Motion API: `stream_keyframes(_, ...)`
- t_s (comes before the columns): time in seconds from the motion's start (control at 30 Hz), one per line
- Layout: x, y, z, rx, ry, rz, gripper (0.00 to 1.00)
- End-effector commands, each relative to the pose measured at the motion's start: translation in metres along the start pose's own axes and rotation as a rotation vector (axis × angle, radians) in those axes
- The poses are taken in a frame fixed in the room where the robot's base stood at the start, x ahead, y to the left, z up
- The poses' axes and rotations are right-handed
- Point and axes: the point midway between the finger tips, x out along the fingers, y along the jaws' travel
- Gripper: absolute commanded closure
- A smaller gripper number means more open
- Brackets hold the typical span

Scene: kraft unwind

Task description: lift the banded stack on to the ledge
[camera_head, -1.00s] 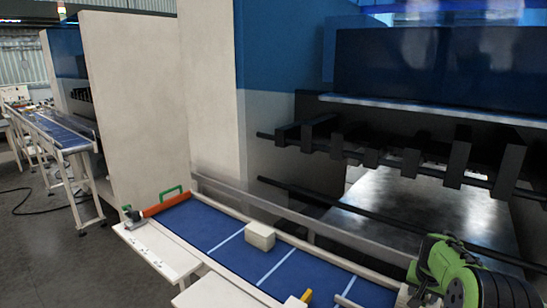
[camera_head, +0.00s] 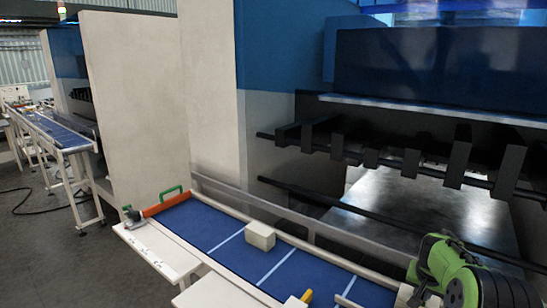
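A small pale beige block (camera_head: 260,236), which may be the banded stack, sits on the blue belt surface (camera_head: 215,223) by its far rail. At this size I cannot make out a band on it. A white ledge-like shelf (camera_head: 155,252) runs along the near left side of the belt; I cannot tell whether it is the task's ledge. A green and black part of my arm (camera_head: 465,275) shows at the lower right. My gripper's fingers are not visible, and nothing is seen touching the block.
An orange roller (camera_head: 166,204) with a green handle (camera_head: 173,191) lies across the belt's left end. A yellow piece (camera_head: 306,296) shows at the bottom edge. A large machine with dark bars (camera_head: 400,160) stands behind the belt. The belt around the block is clear.

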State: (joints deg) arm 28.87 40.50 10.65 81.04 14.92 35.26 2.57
Motion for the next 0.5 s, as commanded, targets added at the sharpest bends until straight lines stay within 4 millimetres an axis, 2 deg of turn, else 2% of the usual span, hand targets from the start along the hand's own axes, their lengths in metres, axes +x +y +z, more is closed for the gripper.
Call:
stream_keyframes(0.07, 0.0, 0.002, 0.001, 0.003, -0.005, 0.005, 1.0)
stream_keyframes(0.5, -0.03, 0.001, -0.013, 0.002, -0.002, 0.003, 1.0)
